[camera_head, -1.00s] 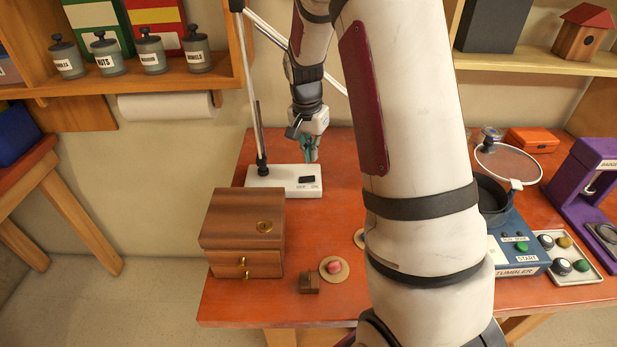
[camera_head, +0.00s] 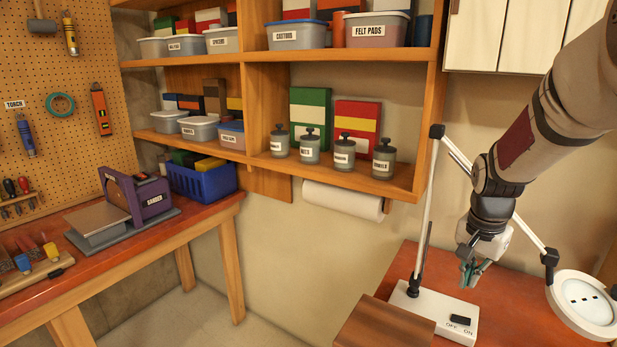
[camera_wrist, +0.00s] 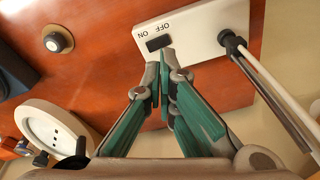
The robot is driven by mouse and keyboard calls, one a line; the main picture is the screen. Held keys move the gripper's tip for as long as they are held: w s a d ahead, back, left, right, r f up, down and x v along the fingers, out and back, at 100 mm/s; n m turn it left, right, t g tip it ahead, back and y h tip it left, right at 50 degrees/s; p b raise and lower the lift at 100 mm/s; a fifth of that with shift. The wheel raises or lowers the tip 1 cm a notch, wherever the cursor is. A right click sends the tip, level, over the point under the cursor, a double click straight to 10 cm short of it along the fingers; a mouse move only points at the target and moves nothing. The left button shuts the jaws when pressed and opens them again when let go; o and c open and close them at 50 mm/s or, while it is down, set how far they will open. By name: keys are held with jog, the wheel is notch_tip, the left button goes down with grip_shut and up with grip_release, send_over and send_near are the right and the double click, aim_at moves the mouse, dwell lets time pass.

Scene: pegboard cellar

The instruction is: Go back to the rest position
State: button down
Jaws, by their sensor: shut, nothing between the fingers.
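My gripper (camera_head: 472,284) hangs at the right of the head view, above the red-orange bench and just right of the white lamp base. Its green fingers are shut and empty. In the wrist view my gripper (camera_wrist: 163,85) points at the edge of the white lamp base (camera_wrist: 205,32), near its dark ON/OFF switch (camera_wrist: 158,43). I cannot tell whether the fingertips touch the base. The lamp base also shows in the head view (camera_head: 412,305).
The lamp's pole (camera_head: 427,210) and round white head (camera_head: 583,305) flank my gripper. A wooden box (camera_head: 380,328) stands in front of the lamp base. Shelves with jars and a paper roll (camera_head: 343,200) are left. A second bench holds a purple sander (camera_head: 135,196).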

jog(key=s+a+r+n+t, duration=0.1)
jog(key=s+a+r+n, duration=0.2)
jog(key=s, duration=0.4)
jog(key=s+a+r+n+t, duration=0.1)
jog(key=s+a+r+n, duration=0.3)
jog(key=s+a+r, duration=0.2)
jog(key=s+a+r+n+t+y, duration=0.1)
jog(key=s+a+r+n, duration=0.2)
jog(key=s+a, duration=0.3)
jog(key=s+r, duration=0.1)
jog(key=s, duration=0.3)
jog(key=shift+s+a+r+n+t, duration=0.15)
jog(key=shift+a+r+n+t, duration=0.15)
jog(key=shift+r+n+t, duration=0.1)
